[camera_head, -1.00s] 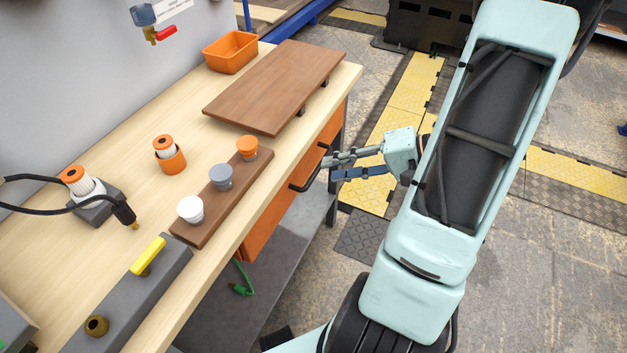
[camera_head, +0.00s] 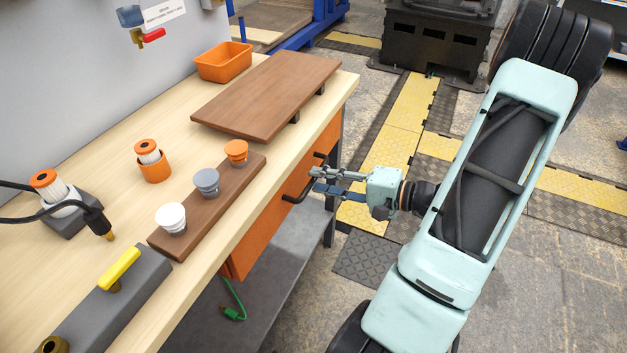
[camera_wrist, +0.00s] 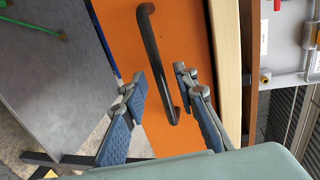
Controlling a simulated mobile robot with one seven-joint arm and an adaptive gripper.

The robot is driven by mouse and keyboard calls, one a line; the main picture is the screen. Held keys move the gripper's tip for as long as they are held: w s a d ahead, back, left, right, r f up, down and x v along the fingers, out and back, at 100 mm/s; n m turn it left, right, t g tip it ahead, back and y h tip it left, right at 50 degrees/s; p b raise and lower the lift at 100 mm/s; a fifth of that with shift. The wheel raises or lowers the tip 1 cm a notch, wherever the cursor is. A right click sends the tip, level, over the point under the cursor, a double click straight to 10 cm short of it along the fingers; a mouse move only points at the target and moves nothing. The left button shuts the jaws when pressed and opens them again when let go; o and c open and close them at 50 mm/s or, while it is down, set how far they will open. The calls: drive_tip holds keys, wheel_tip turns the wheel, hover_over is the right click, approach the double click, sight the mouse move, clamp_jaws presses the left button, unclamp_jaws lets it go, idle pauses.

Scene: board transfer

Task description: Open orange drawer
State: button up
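The orange drawer (camera_head: 272,232) is under the wooden workbench top, and its front looks flush with the bench. Its dark bar handle (camera_head: 301,186) stands out from the front. My gripper (camera_head: 318,180) is at the far part of the handle, in front of the drawer. In the wrist view, the handle (camera_wrist: 156,62) runs lengthwise over the orange front (camera_wrist: 190,45). My gripper (camera_wrist: 160,92) is open there, with one finger on each side of the handle's lower part. I cannot tell whether either finger touches the handle.
The workbench top (camera_head: 105,130) bears a brown board (camera_head: 270,92), a strip with several cups (camera_head: 206,183), and an orange bin (camera_head: 224,62). A grey shelf (camera_head: 262,290) lies below the drawer, with a green cable (camera_head: 234,312).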

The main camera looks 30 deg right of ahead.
drive_tip(key=shift+x, duration=1.35)
drive_tip(key=shift+c, duration=0.7)
clamp_jaws()
